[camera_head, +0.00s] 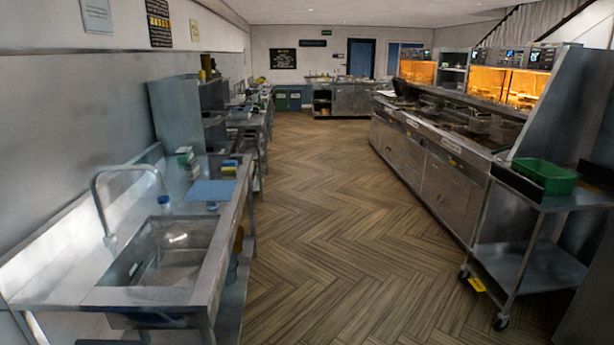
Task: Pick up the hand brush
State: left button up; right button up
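I cannot make out a hand brush for certain. A small flat yellow item (477,284) shows at the lower left edge of the metal trolley (532,268), near its wheel; it is too small to identify. Another yellow item (239,239) is partly hidden under the sink counter, and its kind is also unclear. Small blue, yellow and green items (230,167) sit on the counter behind the sink. Neither of my grippers is in view.
A steel sink (172,254) with a tall tap stands at the left. The trolley at the right carries a green tray (545,177). The frying range (425,162) runs along the right. The wooden floor (335,220) between is clear.

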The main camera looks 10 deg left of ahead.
aim_at(193, 166)
jog(key=i, duration=5.25)
jog(key=i+l+u, duration=0.1)
jog(key=i+u, duration=0.2)
jog(key=i, duration=0.25)
jog(key=i+l+u, duration=0.25)
jog(key=i, duration=0.25)
jog(key=i+l+u, duration=0.3)
jog(key=i, duration=0.25)
